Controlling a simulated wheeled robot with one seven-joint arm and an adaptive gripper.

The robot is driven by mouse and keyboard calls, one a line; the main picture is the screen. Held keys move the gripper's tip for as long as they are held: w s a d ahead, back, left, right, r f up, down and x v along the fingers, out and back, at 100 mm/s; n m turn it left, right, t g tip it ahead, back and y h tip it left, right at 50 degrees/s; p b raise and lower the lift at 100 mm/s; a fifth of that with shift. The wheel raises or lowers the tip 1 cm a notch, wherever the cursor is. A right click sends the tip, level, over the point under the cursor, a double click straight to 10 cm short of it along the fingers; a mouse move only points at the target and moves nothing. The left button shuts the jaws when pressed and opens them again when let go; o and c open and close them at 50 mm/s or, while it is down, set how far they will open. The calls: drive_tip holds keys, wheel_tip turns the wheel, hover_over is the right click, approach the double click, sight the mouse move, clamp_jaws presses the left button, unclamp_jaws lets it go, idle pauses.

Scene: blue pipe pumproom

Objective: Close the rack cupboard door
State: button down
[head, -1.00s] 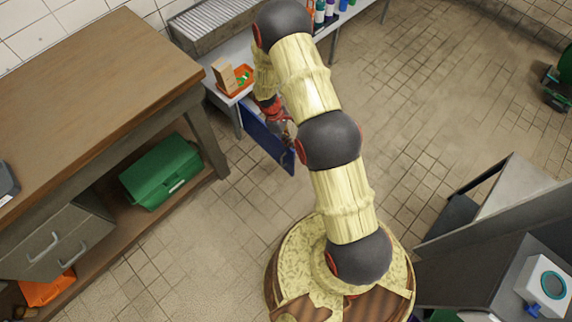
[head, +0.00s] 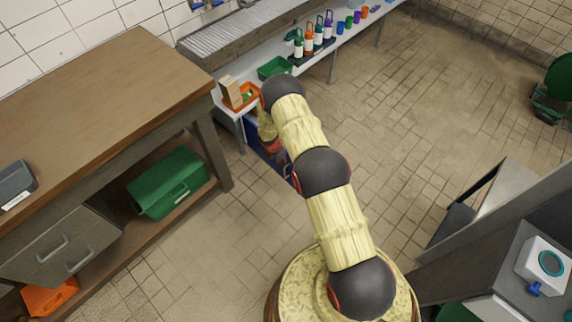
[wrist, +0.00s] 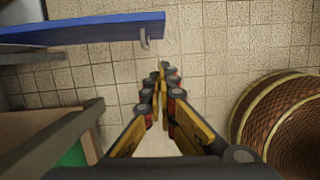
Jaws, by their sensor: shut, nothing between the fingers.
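The rack cupboard door is a blue panel (head: 252,134) that stands open, swung out below the white rack bench at centre left. In the wrist view the blue door (wrist: 80,28) runs across the upper left, seen nearly edge-on, with a grey handle (wrist: 147,40) near its free end. My gripper (wrist: 162,68) is shut and empty. Its fingertips are just below and right of the handle in that picture, and no contact shows. In the head view my arm hides the gripper and part of the door. The cupboard's inside is not visible.
A wooden workbench (head: 100,75) with a green toolbox (head: 168,183) on its lower shelf stands left of the door. The rack bench holds an orange tray (head: 240,98), a green tray (head: 275,67) and several bottles.

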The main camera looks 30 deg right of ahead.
drive_tip(key=w+d+f+b, duration=0.1)
drive_tip(key=d+f+b, duration=0.3)
drive_tip(key=f, duration=0.5)
drive_tip(key=shift+w+d+b, duration=0.35)
drive_tip(key=shift+d, duration=0.65)
